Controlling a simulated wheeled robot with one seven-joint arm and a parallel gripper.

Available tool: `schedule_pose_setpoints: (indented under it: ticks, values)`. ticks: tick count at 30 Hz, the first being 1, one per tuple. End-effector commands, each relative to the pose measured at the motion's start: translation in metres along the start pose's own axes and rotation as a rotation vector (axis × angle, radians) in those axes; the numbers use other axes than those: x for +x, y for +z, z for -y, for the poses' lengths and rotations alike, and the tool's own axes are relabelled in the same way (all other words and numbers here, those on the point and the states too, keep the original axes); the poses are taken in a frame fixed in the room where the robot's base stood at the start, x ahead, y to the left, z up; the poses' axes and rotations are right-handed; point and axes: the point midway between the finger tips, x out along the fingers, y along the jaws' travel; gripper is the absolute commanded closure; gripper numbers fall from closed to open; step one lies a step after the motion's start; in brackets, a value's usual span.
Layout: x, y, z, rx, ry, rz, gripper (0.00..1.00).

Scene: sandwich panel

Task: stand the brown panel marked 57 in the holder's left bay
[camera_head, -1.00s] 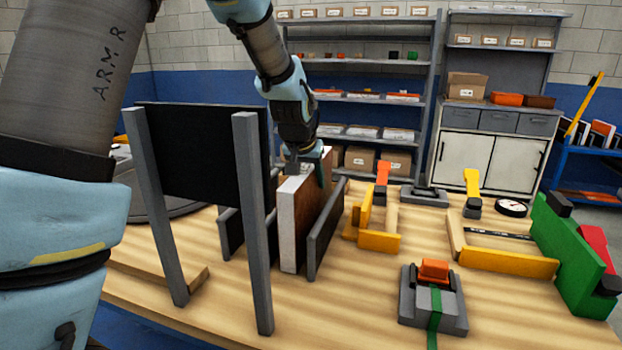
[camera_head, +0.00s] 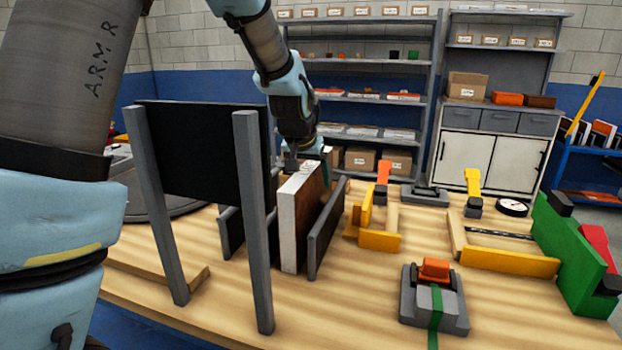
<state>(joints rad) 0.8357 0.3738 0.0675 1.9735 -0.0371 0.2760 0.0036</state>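The brown panel (camera_head: 310,208), with a pale edge toward me, stands upright in the grey holder, just left of its right wall (camera_head: 327,228). A left wall (camera_head: 230,235) also shows; the middle of the holder is partly hidden by a grey post, so I cannot tell the bay for sure. No 57 mark is readable. My gripper (camera_head: 308,162) is at the panel's top far end, its fingers apart near the top edge and lifted relative to the panel. It looks open, though contact is hard to see.
A black board on two grey posts (camera_head: 247,220) stands close in front, left of the panel. Yellow clamp parts (camera_head: 378,240), a grey block with a green strap (camera_head: 433,300) and a green fixture (camera_head: 575,255) lie to the right. Bare table lies at front centre.

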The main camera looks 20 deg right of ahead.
Motion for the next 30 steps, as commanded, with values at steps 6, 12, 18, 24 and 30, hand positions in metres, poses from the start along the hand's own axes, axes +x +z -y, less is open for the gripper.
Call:
schedule_pose_setpoints:
  ticks: [6,12,18,24,30]
  values:
    - [-0.038,-0.001,-0.001,0.000,0.001,-0.007,0.15]
    - [-0.075,0.000,0.000,0.000,0.001,-0.006,0.15]
    - [-0.096,-0.001,0.000,0.000,0.000,-0.004,0.15]
    - [-0.100,0.000,0.000,0.000,0.000,-0.001,0.15]
    - [-0.100,0.000,0.000,0.000,0.000,-0.002,0.15]
